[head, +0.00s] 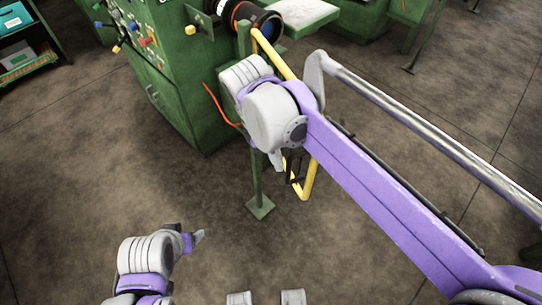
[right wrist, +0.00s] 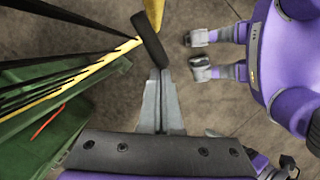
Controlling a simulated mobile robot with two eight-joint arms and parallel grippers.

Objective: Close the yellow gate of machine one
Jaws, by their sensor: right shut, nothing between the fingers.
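The yellow gate (head: 308,182) is a bent yellow bar beside a green post at the green machine (head: 182,75). My right arm hides its middle in the head view. In the right wrist view the yellow bar (right wrist: 88,73) runs up to a dark sleeve-like piece (right wrist: 150,40), with more yellow above it. My right gripper (head: 277,162) is shut and empty. Its fingertips (right wrist: 160,72) appear close to the dark piece; contact is unclear. My left gripper (head: 197,238) is low on the left, away from the gate; its jaw opening is unclear.
The green post (head: 256,180) stands on a foot plate on the floor. A red cable (head: 219,105) hangs at the machine's side. A dark round part (head: 258,18) and a pale tray (head: 304,15) are behind. The brown floor in front is clear.

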